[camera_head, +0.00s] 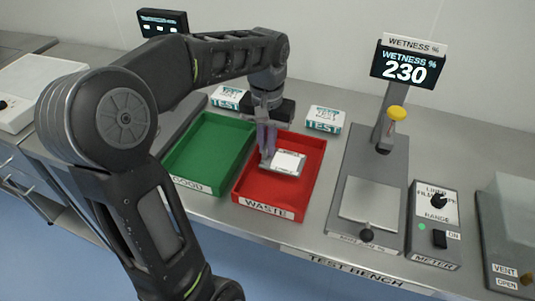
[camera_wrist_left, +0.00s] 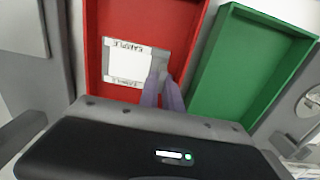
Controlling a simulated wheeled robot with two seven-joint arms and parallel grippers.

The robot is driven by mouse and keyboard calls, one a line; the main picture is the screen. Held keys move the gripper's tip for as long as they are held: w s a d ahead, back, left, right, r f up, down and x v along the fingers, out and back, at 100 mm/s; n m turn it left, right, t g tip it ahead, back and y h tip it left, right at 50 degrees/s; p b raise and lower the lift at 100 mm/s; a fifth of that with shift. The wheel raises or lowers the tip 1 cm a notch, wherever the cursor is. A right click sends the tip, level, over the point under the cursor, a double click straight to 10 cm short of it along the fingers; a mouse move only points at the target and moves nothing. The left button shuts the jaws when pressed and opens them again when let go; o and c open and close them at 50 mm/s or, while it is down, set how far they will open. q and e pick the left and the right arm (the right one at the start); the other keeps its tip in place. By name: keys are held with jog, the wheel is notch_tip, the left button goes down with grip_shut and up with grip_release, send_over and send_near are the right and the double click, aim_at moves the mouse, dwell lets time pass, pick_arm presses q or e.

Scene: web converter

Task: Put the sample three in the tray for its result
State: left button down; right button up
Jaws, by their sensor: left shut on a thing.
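A white square sample with a grey edge (camera_head: 288,162) is within the red tray marked WASTE (camera_head: 268,212). It also shows in the left wrist view (camera_wrist_left: 124,62). Its label is too small to read for a number. My left gripper (camera_head: 266,158) reaches down into the red tray and is shut on the sample's grey edge; its fingers show in the wrist view (camera_wrist_left: 163,88). I cannot tell if the sample touches the tray floor. The empty green tray (camera_head: 212,148) stands just left of the red one. My right gripper is not in view.
The meter display (camera_head: 404,68) reads WETNESS % 230 above a bare grey plate (camera_head: 370,205). A control box (camera_head: 434,222) stands to its right. White TEST boxes (camera_head: 324,119) (camera_head: 228,97) lie behind the trays. The bench's front edge is close to the trays.

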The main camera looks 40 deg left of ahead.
pick_arm(q)
notch_tip(320, 180, down, 4)
jog(key=shift+r, duration=0.2)
jog(key=shift+f, duration=0.1)
jog(key=shift+f, duration=0.1)
jog(key=c, duration=2)
grip_release()
jog(key=shift+f, duration=0.1)
jog(key=o, duration=0.5)
jog(key=shift+c, duration=0.2)
